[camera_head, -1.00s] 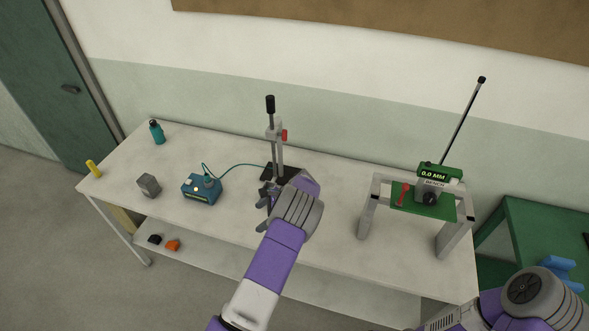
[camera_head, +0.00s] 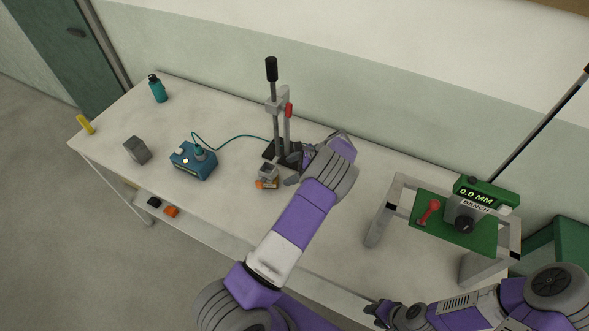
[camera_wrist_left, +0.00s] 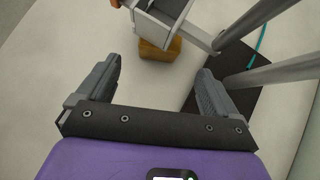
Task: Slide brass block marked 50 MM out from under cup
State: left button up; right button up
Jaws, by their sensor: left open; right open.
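The brass block (camera_head: 267,184) sits on the bench in front of the black-based stand, with a small grey cup (camera_head: 268,171) above it. In the left wrist view the brass-orange block (camera_wrist_left: 158,50) shows below the grey cup (camera_wrist_left: 163,14); its marking is not readable. My left gripper (camera_head: 297,166) is just right of the block and cup. In its wrist view its two fingers (camera_wrist_left: 158,72) are apart with nothing between them, and the block lies beyond the fingertips. My right gripper (camera_head: 374,311) is low, near the bench's front edge, open and away from the block.
The upright stand (camera_head: 284,125) with a black-handled lever rises behind the cup. A teal box (camera_head: 193,160) with a cable and a grey block (camera_head: 137,150) lie left. A green-topped frame (camera_head: 455,222) stands right. The bench between is bare.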

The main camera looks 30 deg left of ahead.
aim_at(277, 176)
pick_arm(q)
jog(key=shift+s+r, duration=0.15)
jog(key=shift+s, duration=0.05)
jog(key=shift+p+x, duration=0.4)
jog(key=shift+x, duration=3.4)
jog(key=shift+w, duration=0.1)
jog(key=shift+c, duration=0.2)
jog(key=shift+d, duration=0.1)
grip_shut()
